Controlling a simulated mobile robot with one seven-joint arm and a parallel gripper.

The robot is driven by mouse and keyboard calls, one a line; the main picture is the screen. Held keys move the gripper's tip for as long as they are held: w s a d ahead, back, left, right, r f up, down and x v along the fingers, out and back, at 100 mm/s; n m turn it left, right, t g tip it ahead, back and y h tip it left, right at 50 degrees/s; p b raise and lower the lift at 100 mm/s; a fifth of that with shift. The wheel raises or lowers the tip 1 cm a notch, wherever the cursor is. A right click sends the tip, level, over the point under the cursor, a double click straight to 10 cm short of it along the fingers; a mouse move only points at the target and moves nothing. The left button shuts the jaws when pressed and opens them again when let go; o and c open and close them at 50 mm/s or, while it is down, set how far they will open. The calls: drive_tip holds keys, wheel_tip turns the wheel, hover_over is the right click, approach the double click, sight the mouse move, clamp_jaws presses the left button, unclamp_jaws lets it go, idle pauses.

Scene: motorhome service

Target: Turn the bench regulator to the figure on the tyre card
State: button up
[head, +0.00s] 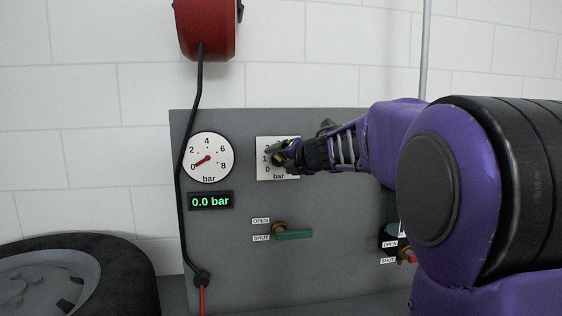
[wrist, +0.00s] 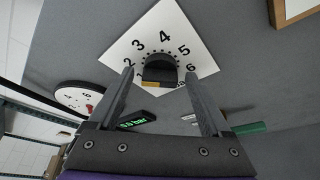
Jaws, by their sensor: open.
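The bench regulator is a dark knob (wrist: 159,68) on a white numbered dial plate (wrist: 118,52) on the grey panel. My gripper (wrist: 160,76) is open, its fingers on either side of the knob; whether they touch it is unclear. A yellow mark shows on the knob's near side; the figure it points to cannot be told. In the head view my gripper (head: 284,157) covers much of the dial plate (head: 263,146). The round gauge (head: 208,151) has its red needle near 0, and the display (head: 210,201) reads 0.0 bar. No readable tyre card shows.
A green-handled valve (head: 294,235) sits below the regulator. A red-handled valve (head: 409,258) is partly behind my arm. A black hose (head: 186,150) hangs from a red reel (head: 207,28). A tyre (head: 120,262) is at lower left. A wood-framed board (wrist: 292,10) shows in the wrist view.

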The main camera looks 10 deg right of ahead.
clamp_jaws()
idle(0.3)
